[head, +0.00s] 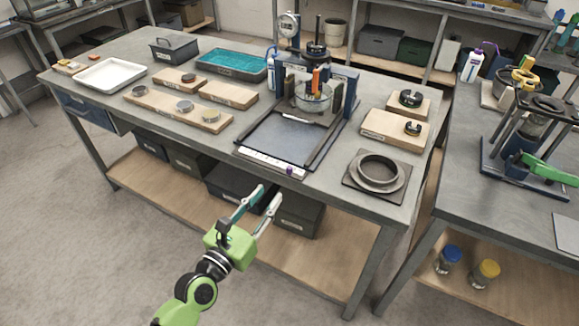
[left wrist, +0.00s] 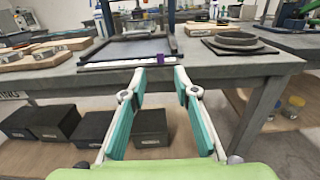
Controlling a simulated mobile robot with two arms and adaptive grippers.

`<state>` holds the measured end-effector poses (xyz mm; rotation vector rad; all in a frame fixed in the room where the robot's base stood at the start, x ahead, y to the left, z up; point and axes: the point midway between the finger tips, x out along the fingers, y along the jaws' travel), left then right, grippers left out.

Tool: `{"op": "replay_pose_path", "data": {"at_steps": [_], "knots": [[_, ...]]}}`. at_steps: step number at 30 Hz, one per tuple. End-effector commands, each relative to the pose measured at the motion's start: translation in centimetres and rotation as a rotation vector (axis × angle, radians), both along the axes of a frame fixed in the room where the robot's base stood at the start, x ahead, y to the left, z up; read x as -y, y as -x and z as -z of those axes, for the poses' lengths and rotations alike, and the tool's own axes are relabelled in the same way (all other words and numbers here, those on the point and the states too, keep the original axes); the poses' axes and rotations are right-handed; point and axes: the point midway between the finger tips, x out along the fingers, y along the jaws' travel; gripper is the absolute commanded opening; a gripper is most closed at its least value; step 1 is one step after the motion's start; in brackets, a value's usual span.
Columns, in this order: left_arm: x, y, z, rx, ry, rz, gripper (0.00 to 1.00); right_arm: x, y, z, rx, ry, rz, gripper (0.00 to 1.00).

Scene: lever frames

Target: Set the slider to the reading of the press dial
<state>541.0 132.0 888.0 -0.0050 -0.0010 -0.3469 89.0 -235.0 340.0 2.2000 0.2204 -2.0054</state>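The slider is a purple knob (head: 290,170) near the right end of a white scale strip (head: 265,161) on the front edge of the press base. The knob (left wrist: 160,59) also shows in the left wrist view, ahead of the fingertips. The press (head: 318,85) has a round pale dial (head: 288,24) at its upper left; its reading is too small to tell. My left gripper (head: 268,192) is open and empty, in front of the bench edge and a little short of the knob. In the left wrist view its fingers (left wrist: 159,70) stand apart. My right gripper is not in view.
A dark flanged ring (head: 380,170) sits right of the press base. Wooden boards (head: 180,108) with metal rings lie to the left. The bench edge and dark bins (head: 300,216) on the lower shelf are close to my gripper.

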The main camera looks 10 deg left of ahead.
Motion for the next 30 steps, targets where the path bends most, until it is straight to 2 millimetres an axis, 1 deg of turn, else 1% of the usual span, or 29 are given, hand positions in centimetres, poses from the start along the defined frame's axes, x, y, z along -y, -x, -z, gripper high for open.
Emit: {"op": "replay_pose_path", "data": {"at_steps": [1,9,12,16,22,30], "knots": [[0.3,-0.9,-0.3,0.003,0.0,0.0,0.28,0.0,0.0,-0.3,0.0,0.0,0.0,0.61],[2.1,-5.9,-0.3,0.003,-0.003,0.0,0.28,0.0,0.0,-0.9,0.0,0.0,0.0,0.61],[2.8,-7.7,-0.2,0.003,-0.004,0.0,0.28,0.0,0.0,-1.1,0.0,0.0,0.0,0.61],[3.5,-9.6,-0.1,0.002,-0.006,0.0,0.28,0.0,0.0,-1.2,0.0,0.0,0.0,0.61],[4.1,-11.3,0.0,0.0,-0.004,-0.001,0.28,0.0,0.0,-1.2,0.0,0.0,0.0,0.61],[4.2,-11.6,0.0,0.0,-0.005,-0.001,0.28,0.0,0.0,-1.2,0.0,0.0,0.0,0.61]]}}
